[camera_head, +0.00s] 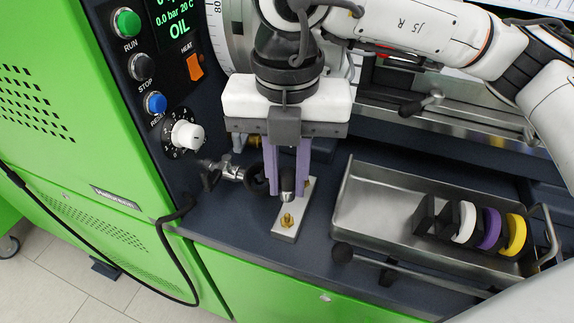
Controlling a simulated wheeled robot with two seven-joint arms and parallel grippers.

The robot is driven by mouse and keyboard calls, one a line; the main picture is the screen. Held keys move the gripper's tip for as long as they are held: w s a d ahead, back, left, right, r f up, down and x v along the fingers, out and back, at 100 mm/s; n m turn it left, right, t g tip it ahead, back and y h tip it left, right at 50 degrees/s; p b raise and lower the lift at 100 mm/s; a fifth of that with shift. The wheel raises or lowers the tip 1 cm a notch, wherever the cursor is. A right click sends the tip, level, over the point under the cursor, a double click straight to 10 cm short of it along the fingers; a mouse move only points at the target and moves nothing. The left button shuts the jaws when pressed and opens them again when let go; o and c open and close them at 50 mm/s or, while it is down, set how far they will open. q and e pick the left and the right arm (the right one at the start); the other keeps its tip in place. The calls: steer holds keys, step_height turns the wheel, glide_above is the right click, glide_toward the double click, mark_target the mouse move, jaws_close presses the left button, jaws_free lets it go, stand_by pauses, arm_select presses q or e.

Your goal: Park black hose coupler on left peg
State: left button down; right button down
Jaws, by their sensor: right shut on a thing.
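My right gripper (287,184) points down in the middle of the view, with its purple fingers shut on a small dark and silver piece (288,179), which looks like the black hose coupler. The fingers hide much of it. A pale metal plate (295,208) lies on the dark bench below and around the fingertips. A brass peg (287,221) stands on its near end, just in front of the gripper. The far end of the plate is partly hidden by the gripper, so I cannot tell whether the held piece touches a peg there. My left gripper is out of view.
A valve (232,170) with black handles stands just left of the gripper. A black hose (165,262) hangs over the green cabinet front. A steel tray (372,207) holding white, purple and yellow rings (517,236) sits at right. The control panel (150,75) rises at left.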

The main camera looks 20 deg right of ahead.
step_height(320, 180, down, 4)
steer(key=shift+r+b, duration=0.25)
steer(key=shift+b, duration=0.85)
steer(key=shift+f, duration=0.15)
steer(key=shift+f+b, duration=0.1)
steer(key=shift+b, duration=0.45)
steer(key=shift+f+b, duration=0.1)
steer(key=shift+b, duration=0.2)
steer(key=shift+f, duration=0.1)
stand_by(0.3)
steer(key=shift+f+b, duration=0.45)
steer(key=shift+b, duration=0.2)
